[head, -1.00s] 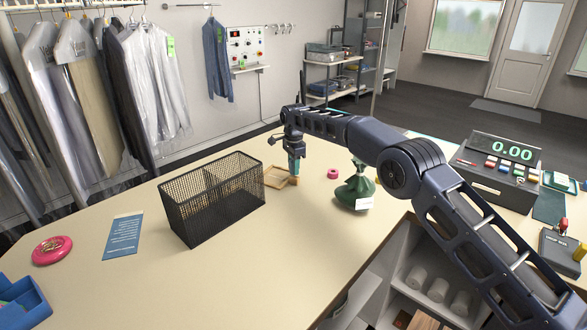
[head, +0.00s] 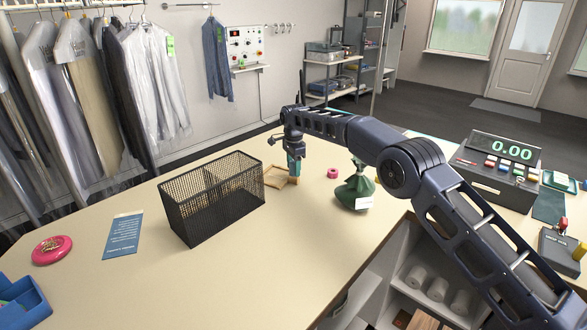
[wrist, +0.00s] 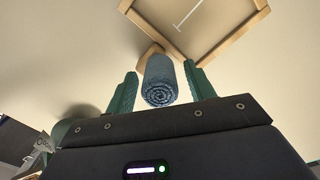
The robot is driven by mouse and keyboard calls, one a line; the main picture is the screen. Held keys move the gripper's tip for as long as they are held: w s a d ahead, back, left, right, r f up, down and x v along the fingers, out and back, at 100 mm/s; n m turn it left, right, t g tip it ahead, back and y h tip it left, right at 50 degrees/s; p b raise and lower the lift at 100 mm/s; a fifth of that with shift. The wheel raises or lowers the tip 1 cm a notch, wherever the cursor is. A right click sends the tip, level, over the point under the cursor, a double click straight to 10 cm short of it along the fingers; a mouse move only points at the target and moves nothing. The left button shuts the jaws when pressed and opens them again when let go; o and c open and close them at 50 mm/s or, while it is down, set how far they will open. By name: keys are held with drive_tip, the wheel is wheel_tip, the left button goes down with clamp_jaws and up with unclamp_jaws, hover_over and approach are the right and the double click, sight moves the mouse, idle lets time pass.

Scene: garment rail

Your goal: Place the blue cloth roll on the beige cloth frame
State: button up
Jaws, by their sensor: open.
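The blue cloth roll (wrist: 159,82) shows in the wrist view with its spiral end toward the camera. It lies between the two green fingers of my gripper (wrist: 160,88), which is open, with a narrow gap visible on each side of the roll. The beige cloth frame (wrist: 228,40) is just beyond the roll, one corner close behind it. Whether the roll touches the frame I cannot tell. In the head view the frame (head: 281,183) lies on the counter right of the black mesh basket, and my gripper (head: 294,171) points down at its right side. The roll is not clearly distinguishable there.
The black mesh basket (head: 212,200) stands left of the frame. A blue leaflet (head: 123,236) and pink disc (head: 52,250) lie at left. The counter's front middle is clear.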

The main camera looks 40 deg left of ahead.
wheel_tip(320, 180, up, 12)
drive_tip(key=shift+f, duration=0.25)
idle(0.3)
